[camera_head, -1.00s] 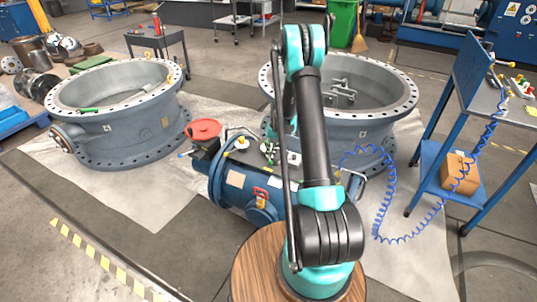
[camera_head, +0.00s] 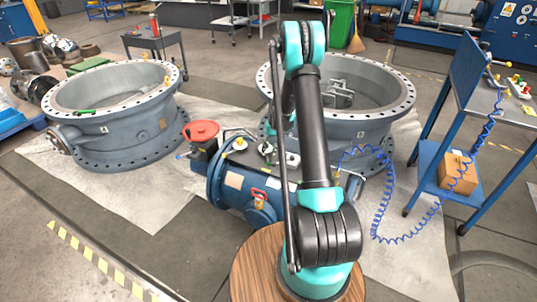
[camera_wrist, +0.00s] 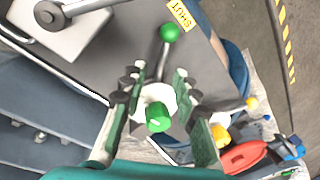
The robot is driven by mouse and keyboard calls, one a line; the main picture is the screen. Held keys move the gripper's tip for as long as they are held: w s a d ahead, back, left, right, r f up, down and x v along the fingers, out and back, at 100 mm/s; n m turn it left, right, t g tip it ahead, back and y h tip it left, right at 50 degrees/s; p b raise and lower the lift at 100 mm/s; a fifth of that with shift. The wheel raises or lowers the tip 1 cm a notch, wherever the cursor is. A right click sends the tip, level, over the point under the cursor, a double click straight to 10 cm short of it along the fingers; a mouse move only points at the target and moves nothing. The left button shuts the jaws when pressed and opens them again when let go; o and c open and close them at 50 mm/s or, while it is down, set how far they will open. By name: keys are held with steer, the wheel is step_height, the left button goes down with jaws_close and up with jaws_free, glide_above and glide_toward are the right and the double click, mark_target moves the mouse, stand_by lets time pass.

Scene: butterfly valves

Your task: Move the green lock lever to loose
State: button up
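The green lock lever shows in the wrist view as a metal rod with a green ball knob (camera_wrist: 169,32) at its far end. The rod runs down to a pale collar, where a green cylindrical cap (camera_wrist: 158,117) sits. My gripper (camera_wrist: 157,86) is open, with one green-padded finger on each side of the rod and collar. A clear gap shows between the pads and the cap; I cannot tell whether a finger touches the rod. In the head view my arm hides most of the gripper above the blue valve body (camera_head: 236,188).
A yellow SHUT label (camera_wrist: 180,14) lies right of the ball knob. A dark round hub with a metal bar (camera_wrist: 50,15) is at upper left. A red part (camera_wrist: 243,156) is at lower right. Large flanged rings (camera_head: 118,135) and a blue cart (camera_head: 440,165) stand around the valve.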

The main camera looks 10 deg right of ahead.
step_height(320, 180, up, 10)
steer(key=d, duration=0.2)
steer(key=shift+s, duration=0.15)
steer(key=s+a+r+t+h, duration=0.1)
steer(key=s+a+r, duration=0.1)
steer(key=s+r, duration=0.5)
steer(key=s+a+r+t, duration=0.15)
steer(key=s+r, duration=0.25)
steer(key=s, duration=0.7)
steer(key=s+a+f+t+h, duration=0.1)
steer(key=s, duration=1.7)
steer(key=shift+s+a+f+n, duration=0.15)
steer(key=shift+f+n, duration=0.15)
steer(key=shift+f, duration=0.1)
